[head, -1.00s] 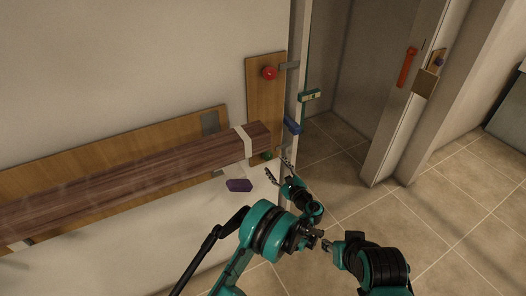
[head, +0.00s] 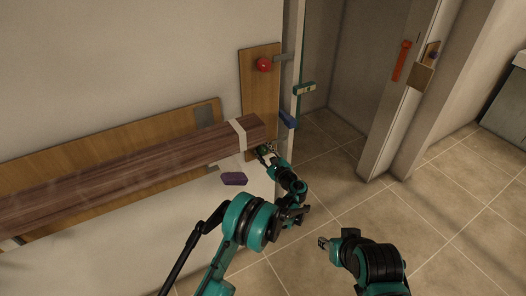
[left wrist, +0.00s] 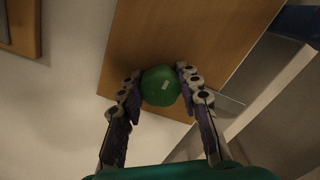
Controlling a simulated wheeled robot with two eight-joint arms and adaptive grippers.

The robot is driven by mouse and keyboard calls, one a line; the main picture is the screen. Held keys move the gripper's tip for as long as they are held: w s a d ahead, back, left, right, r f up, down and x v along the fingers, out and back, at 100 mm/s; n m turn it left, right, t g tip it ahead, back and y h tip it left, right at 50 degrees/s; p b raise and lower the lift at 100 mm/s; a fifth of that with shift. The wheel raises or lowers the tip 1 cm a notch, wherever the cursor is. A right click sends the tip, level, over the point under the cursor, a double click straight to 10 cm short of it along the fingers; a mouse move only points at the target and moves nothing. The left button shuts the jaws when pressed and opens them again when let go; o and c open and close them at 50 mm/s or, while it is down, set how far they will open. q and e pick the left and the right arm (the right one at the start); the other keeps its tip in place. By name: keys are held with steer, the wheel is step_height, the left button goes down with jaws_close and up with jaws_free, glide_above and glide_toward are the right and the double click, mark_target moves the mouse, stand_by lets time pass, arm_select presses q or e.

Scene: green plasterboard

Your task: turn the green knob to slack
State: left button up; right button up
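The green knob (left wrist: 161,86) is round with a small pale mark on its face. It sits near the lower end of the upright wooden panel (head: 261,90); in the head view the beam end and my gripper hide it almost wholly. My left gripper (left wrist: 160,80) has one finger on each side of the knob, with the fingertips against its sides as far as I can see. My right gripper (head: 323,243) hangs low over the floor, away from the panel; its fingers are too small to read.
A brown beam (head: 120,172) with a white band (head: 237,138) runs along the wall, its end close to my left gripper. A red knob (head: 264,65) is higher on the panel. A purple block (head: 234,179) is below the beam. A blue piece (head: 288,119) is at the door edge.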

arm_select(q)
steer(key=shift+n, duration=0.3)
steer(key=n, duration=0.5)
steer(key=shift+n, duration=0.3)
steer(key=n, duration=0.5)
steer(key=shift+a+f+n, duration=0.1)
steer(key=shift+n, duration=0.2)
stand_by(0.4)
steer(key=o, duration=1.2)
steer(key=shift+a, duration=0.1)
steer(key=shift+c, duration=0.2)
steer(key=shift+s, duration=0.1)
